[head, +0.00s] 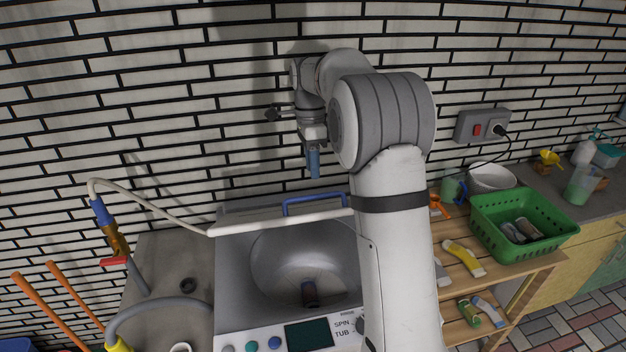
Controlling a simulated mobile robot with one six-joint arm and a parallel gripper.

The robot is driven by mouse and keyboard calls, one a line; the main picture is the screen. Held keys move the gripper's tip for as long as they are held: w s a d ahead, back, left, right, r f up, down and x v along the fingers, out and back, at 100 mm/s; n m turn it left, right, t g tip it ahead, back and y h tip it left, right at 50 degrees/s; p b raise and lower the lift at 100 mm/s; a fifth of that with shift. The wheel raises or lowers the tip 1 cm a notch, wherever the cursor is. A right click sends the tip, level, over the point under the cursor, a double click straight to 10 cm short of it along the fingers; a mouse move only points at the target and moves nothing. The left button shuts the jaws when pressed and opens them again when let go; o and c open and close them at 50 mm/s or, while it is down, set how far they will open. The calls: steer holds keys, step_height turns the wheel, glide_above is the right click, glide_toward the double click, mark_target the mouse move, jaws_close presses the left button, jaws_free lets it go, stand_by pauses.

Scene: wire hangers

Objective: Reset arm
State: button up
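My gripper (314,167) hangs from my raised arm at the upper middle of the head view, in front of the brick wall. Its blue fingers point down, above the back edge of a grey washing machine. The fingers overlap from this angle, so I cannot tell whether they are open or shut. No object shows at their tips. My arm's large links cover the area to the right of the machine.
To the right, a green basket (528,238) and several bottles sit on a wooden shelf (465,284). A socket (482,125) is on the wall.

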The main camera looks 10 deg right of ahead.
steer(key=shift+r, duration=0.2)
steer(key=s+f+n+t+b, duration=0.2)
steer(key=s+n, duration=0.7)
steer(key=s, duration=0.6)
steer(key=s+f+n+t+b, duration=0.3)
steer(key=s+n, duration=0.5)
steer(key=s, duration=0.7)
step_height(320, 180, down, 2)
steer(key=shift+s+a+f+n+t+b, duration=0.15)
steer(key=shift+s+a+n+t+b, duration=0.2)
steer(key=shift+b, duration=0.3)
steer(key=shift+o, duration=0.3)
steer(key=shift+s+d+f+n, duration=0.1)
steer(key=shift+s+f+n, duration=0.05)
steer(key=shift+s+n, duration=0.1)
